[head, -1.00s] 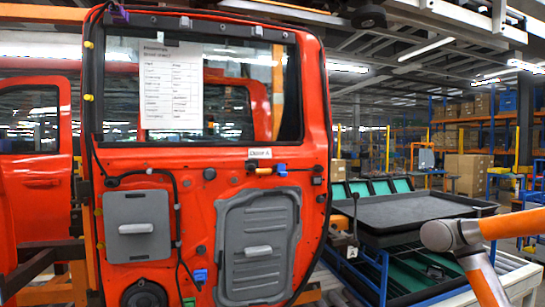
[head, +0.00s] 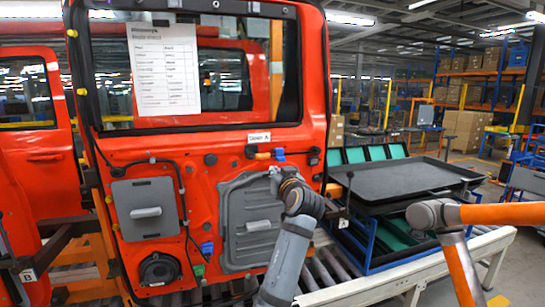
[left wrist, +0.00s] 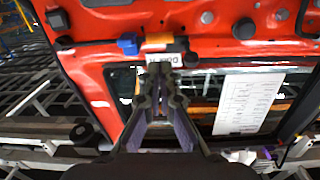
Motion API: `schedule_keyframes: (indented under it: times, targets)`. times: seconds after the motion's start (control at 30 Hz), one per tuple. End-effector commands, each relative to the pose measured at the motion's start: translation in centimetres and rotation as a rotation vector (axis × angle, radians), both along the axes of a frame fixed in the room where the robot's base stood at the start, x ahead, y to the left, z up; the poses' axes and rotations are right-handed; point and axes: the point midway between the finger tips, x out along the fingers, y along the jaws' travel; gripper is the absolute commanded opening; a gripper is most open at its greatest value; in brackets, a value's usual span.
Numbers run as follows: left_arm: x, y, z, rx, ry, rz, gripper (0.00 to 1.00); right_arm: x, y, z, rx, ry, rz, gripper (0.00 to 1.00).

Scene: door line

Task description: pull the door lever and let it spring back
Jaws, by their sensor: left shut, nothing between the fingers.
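The red door (head: 200,170) stands upright in front of me. Its small lever, orange (head: 262,156) with a blue end (head: 280,154), sits just under the "Door A" label (head: 259,138). In the left wrist view, which is upside down, the orange part (left wrist: 158,40) and the blue part (left wrist: 128,43) show beyond the fingertips. My left gripper (head: 275,174) is below the lever in the head view, partly hidden by its own wrist. In the left wrist view, its fingers (left wrist: 155,75) are shut and empty, apart from the lever. My right gripper is out of view.
A grey pull panel (head: 145,208) and a large grey cover (head: 248,235) are on the door. A paper sheet (head: 165,78) hangs on the window. A black tray (head: 405,182) on a blue rack stands to the right, above a roller conveyor.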

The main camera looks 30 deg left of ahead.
Motion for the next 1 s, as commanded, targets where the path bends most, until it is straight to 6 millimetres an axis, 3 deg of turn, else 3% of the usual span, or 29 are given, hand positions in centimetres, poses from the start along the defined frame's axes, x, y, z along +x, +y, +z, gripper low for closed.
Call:
schedule_keyframes:
  times: [0.03, 0.1, 0.27, 0.53, 0.7, 1.0]
  targets:
    - [-0.5, 0.1, 1.5, -0.006, -0.021, 0.012, 0.00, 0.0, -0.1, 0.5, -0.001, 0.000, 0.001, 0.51]
    - [-1.0, 0.3, 2.4, -0.010, -0.040, 0.024, 0.00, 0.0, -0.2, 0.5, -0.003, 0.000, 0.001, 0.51]
    - [-1.0, 0.5, 2.6, -0.010, -0.046, 0.029, 0.00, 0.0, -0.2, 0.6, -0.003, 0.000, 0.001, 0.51]
    - [2.1, 4.3, 3.0, -0.006, -0.041, 0.031, 0.00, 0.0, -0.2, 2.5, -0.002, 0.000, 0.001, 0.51]
    - [4.3, 6.7, 2.4, -0.009, -0.043, 0.028, 0.00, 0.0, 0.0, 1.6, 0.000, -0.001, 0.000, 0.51]
    - [5.4, 8.0, 2.5, -0.010, -0.043, 0.026, 0.00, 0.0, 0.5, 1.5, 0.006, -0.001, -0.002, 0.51]
